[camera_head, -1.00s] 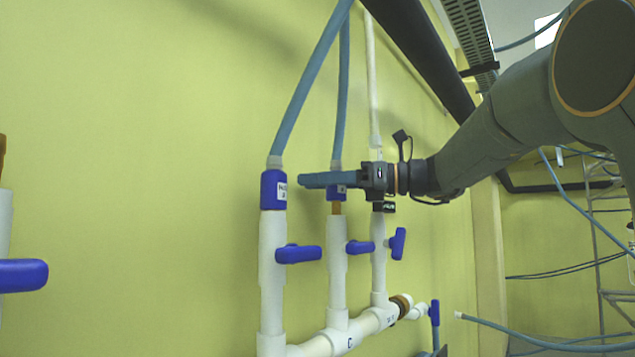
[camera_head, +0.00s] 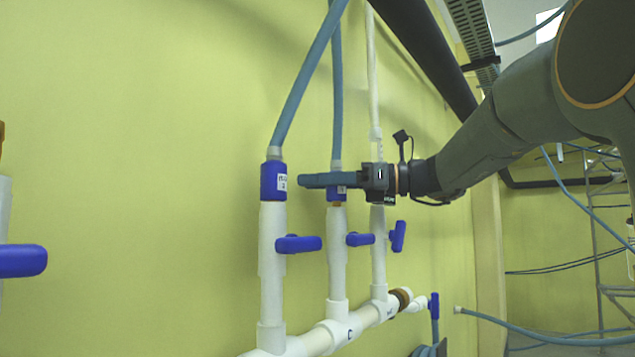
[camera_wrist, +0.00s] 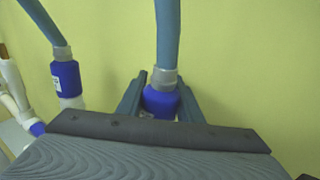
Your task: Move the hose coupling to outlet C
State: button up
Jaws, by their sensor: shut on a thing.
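The blue hose coupling (camera_head: 337,195) is at the top of the middle white pipe, outlet C (camera_head: 337,255), whose tee carries the letter C. A thin strip of brass shows between coupling and pipe top; I cannot tell whether it is fully seated. My gripper (camera_head: 318,181) is shut on the coupling and hides part of it in the head view. In the wrist view the fingers stand on both sides of the coupling (camera_wrist: 160,102), and a blue-grey hose (camera_wrist: 167,35) rises from it.
Another labelled blue coupling (camera_head: 273,181) with its hose sits on the left pipe, close to my fingers. Blue valve handles (camera_head: 298,244) stick out from the pipes below. A third white pipe (camera_head: 378,255) stands to the right. The yellow wall is close behind.

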jog(key=shift+f, duration=0.5)
dwell(0.3)
jog(key=o, duration=1.2)
jog(key=shift+s, duration=0.1)
jog(key=b+v, duration=0.2)
jog(key=v, duration=0.5)
jog(key=shift+s+d, duration=0.1)
jog(key=shift+d, duration=0.3)
jog(key=shift+r, duration=0.1)
